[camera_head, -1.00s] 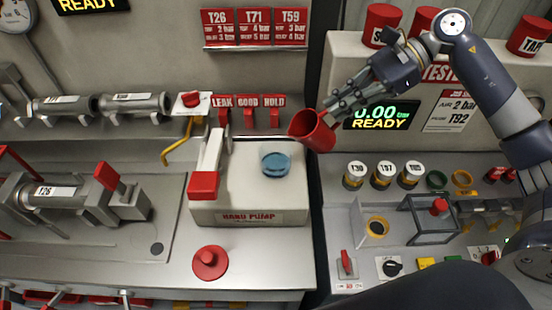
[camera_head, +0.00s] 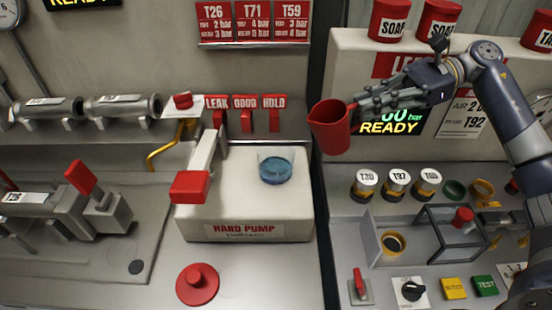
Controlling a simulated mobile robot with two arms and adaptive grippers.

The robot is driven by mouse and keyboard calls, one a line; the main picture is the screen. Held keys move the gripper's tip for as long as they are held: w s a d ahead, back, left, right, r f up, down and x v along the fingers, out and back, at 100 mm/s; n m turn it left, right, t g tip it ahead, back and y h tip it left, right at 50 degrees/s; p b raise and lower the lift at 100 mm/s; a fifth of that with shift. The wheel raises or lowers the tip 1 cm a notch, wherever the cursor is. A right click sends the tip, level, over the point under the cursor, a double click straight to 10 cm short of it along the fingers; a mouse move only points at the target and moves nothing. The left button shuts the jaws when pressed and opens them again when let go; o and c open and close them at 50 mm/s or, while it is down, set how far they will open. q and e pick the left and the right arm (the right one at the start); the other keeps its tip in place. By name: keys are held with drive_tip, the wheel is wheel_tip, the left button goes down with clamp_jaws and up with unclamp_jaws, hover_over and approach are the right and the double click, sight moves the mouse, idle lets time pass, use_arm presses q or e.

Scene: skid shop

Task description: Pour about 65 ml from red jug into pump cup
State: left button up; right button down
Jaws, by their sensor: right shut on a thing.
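The red jug (camera_head: 330,127) is held in the air by my right gripper (camera_head: 362,104), which is shut on it from the right. The jug is close to upright, with its open mouth showing at the top. The cup sits on top of the white hand pump box (camera_head: 245,212). The jug and cup are apart, and no stream shows between them. The liquid level inside the jug cannot be seen. My left gripper is not in view.
The pump's red-ended lever (camera_head: 190,186) is left of the cup. Red LEAK, GOOD and HOLD tags (camera_head: 245,103) hang behind. A red knob (camera_head: 197,284) is on the bench in front. Labelled fittings (camera_head: 397,182) and a cage stand right.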

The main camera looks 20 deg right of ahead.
drive_tip(key=d+r+y+p, duration=0.1)
drive_tip(key=d+r+y, duration=0.2)
drive_tip(key=r, duration=0.7)
drive_tip(key=shift+r, duration=0.25)
